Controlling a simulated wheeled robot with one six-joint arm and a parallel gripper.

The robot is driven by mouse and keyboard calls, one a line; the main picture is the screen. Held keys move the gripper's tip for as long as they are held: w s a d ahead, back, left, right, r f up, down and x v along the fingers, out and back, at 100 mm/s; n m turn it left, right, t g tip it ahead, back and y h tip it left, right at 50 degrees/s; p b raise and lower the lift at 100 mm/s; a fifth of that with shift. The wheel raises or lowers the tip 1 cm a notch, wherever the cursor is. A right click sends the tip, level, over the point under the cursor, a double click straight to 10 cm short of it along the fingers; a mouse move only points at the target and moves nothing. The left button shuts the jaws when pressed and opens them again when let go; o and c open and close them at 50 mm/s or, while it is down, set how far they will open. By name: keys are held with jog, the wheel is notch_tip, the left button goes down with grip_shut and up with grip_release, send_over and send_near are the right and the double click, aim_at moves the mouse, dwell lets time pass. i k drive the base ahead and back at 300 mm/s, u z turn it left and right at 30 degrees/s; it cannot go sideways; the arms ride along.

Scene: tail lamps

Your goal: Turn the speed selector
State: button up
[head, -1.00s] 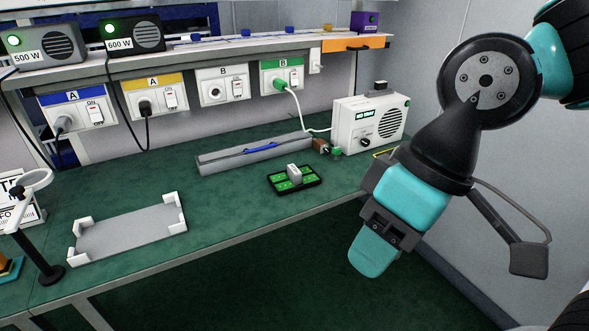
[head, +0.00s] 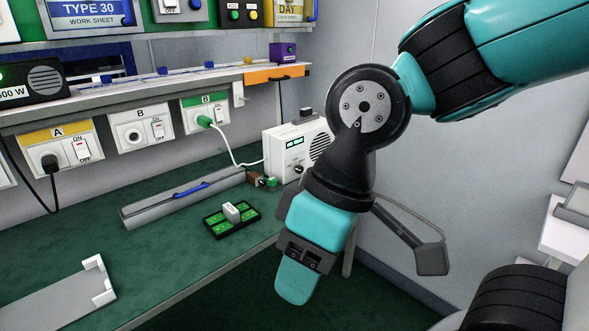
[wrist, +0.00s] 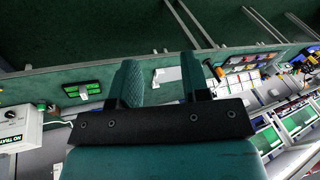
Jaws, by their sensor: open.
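The white unit (head: 290,148) with a small green display and a round speaker grille stands at the right end of the green bench. Its black selector knob (head: 299,168) is on the front face, close to the edge of my arm in the head view. My gripper (head: 296,275) points down, in front of the bench's right end in the head view. In the wrist view its fingers (wrist: 160,85) are apart with nothing between them.
A black tray (head: 215,232) with green cells holds a grey-white block (head: 231,212). A long grey case (head: 180,200) lies behind it. A white cable runs from the green B socket (head: 207,115) towards the unit. A grey wall stands right of the bench.

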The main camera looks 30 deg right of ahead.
aim_at(299, 169)
jog(key=z, duration=0.3)
jog(key=i, duration=1.1)
jog(key=z, duration=0.4)
